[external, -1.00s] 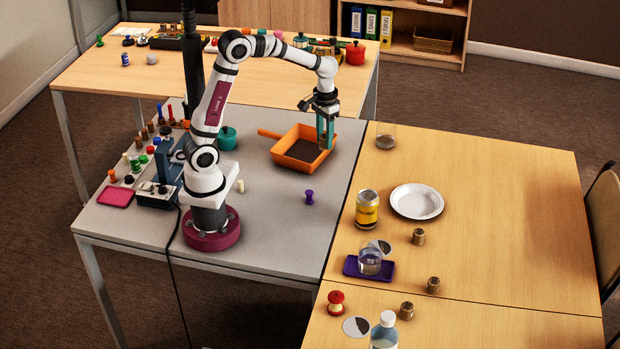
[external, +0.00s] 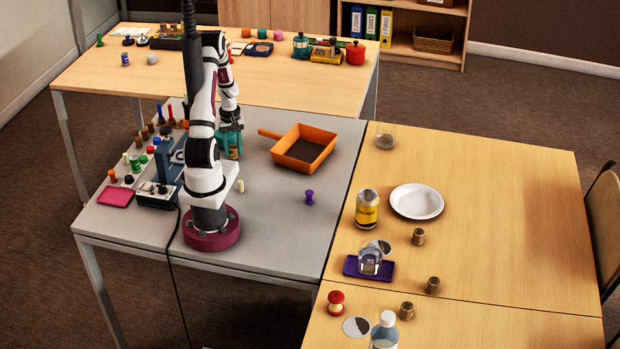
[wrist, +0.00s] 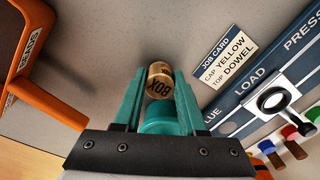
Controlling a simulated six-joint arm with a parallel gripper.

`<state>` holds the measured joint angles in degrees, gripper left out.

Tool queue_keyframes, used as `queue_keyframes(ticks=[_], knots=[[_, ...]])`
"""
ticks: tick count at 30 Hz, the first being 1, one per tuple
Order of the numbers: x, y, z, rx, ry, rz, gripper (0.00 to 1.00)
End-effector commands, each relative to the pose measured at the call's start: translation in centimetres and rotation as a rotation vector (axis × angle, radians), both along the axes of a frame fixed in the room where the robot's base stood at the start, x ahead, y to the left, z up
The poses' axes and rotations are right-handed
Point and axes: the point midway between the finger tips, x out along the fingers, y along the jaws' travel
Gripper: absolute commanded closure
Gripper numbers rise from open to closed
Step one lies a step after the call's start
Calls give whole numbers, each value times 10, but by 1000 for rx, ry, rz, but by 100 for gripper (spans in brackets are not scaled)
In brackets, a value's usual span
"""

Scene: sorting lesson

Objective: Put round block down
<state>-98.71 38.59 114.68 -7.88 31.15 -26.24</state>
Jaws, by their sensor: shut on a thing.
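The round block (wrist: 159,82) is a short wooden cylinder with the letters BOX on it. In the wrist view it is between the two teal fingertips of my gripper (wrist: 159,78), which is shut on it. A teal rounded thing (wrist: 170,121) shows behind the fingers, below the block in the picture. In the external view my gripper (external: 230,143) is low over the grey table, behind my arm and left of the orange pan.
The orange pan (external: 329,155) with a handle also shows at the left of the wrist view (wrist: 46,103). A blue press station (wrist: 233,117) and a job card (wrist: 225,55) lie to the right. A purple peg (external: 309,197) and cream peg (external: 240,186) stand on the grey table.

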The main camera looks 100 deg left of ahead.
Motion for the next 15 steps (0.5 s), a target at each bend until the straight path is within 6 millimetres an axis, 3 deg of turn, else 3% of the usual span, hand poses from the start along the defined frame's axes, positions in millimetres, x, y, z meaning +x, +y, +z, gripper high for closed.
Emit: queue_keyframes(ticks=[11, 12, 15], knots=[[0, 0, -5, 1, 0, -1, 100], [0, 1, -5, 1, 0, -1, 52], [0, 1, -5, 1, 0, -1, 34]])
